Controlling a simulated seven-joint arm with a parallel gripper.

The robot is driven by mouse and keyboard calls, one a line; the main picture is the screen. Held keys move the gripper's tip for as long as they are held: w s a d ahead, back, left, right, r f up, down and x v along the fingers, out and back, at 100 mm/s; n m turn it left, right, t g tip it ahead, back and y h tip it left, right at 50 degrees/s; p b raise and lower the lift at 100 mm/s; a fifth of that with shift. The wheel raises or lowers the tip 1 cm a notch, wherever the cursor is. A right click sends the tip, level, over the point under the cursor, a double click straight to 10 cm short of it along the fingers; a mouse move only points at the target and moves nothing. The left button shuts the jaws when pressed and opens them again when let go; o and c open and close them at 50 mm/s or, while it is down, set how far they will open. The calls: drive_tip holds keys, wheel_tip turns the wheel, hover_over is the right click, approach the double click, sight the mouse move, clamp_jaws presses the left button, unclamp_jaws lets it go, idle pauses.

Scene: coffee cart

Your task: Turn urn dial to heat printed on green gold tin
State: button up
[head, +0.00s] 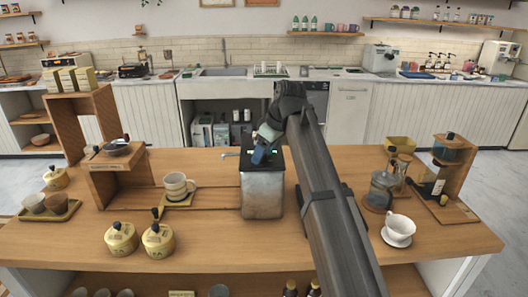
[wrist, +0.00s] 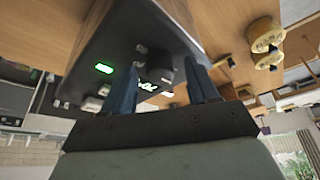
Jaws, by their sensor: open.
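The urn (head: 262,192) is a boxy metal unit with a dark top, standing at the middle of the wooden counter. In the wrist view its dark panel (wrist: 145,30) carries two lit green readouts, too blurred to read. A dark round knob (wrist: 160,75), seemingly the dial, shows between my fingers. My gripper (head: 262,155) is at the urn's top, with its blue fingers (wrist: 163,90) open on either side of the knob; contact cannot be told. Yellow-gold tins with dark knobs stand left (head: 121,240), (head: 158,241), (head: 56,178); their print is unreadable, and which is green gold is unclear.
A cup (head: 178,187) on a small mat stands left of the urn, near a wooden stand (head: 118,172). A white cup on a saucer (head: 398,243), a glass carafe (head: 381,190) and a grinder (head: 446,165) stand right. Bare counter lies in front of the urn.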

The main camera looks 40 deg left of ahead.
drive_tip(key=shift+c, duration=0.4)
drive_tip(key=c, duration=1)
drive_tip(key=shift+o, duration=0.2)
drive_tip(key=m, duration=0.2)
drive_tip(key=m+t, duration=0.2)
drive_tip(key=m, duration=0.1)
drive_tip(key=shift+s+m, duration=0.25)
drive_tip(key=shift+m, duration=0.05)
drive_tip(key=m+t, duration=0.1)
drive_tip(key=m, duration=0.2)
drive_tip(key=m+t+h, duration=0.1)
drive_tip(key=m, duration=0.2)
drive_tip(key=shift+s+a+h, duration=0.1)
drive_tip(key=shift+h, duration=0.2)
